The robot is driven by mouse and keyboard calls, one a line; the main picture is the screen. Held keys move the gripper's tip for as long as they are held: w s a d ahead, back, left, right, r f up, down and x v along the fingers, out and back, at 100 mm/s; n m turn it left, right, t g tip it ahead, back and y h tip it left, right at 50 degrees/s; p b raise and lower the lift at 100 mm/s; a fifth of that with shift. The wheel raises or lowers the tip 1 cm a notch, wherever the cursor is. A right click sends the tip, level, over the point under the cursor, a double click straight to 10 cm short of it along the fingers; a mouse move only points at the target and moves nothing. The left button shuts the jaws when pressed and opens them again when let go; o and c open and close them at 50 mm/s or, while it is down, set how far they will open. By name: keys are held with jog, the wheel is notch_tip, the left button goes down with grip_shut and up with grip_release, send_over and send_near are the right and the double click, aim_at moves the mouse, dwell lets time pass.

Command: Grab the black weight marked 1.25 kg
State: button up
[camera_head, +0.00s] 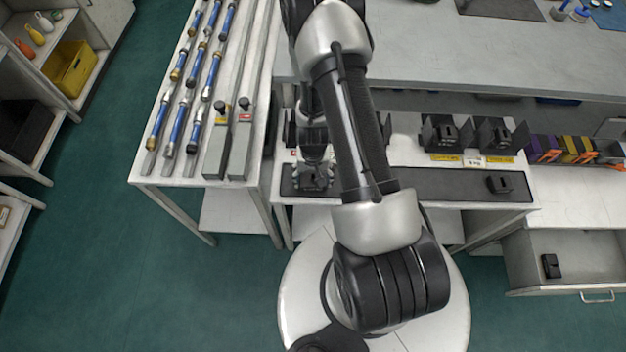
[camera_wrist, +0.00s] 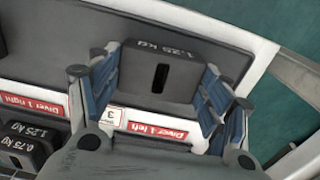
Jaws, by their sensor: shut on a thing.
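In the wrist view, a black block-shaped weight (camera_wrist: 178,85) with "1.25 KG" in white on its edge and a dark slot in its face sits between my gripper's two blue-padded fingers (camera_wrist: 161,80). The fingers are shut on it from both sides. It is over the dark mat; I cannot tell if it touches it. In the head view my gripper (camera_head: 313,178) is at the left end of the bench, and the weight there is mostly hidden.
Red labels "Diver 1 left" (camera_wrist: 157,132) and "Diver 1 right" (camera_wrist: 32,104) lie nearby. Other black weights (camera_wrist: 25,148) are close at the lower left. Another weight (camera_head: 499,184) lies on the mat's right end, and one (camera_head: 550,265) in the open drawer. Blue-handled rods (camera_head: 190,95) lie left.

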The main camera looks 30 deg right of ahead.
jog(key=c, duration=1.3)
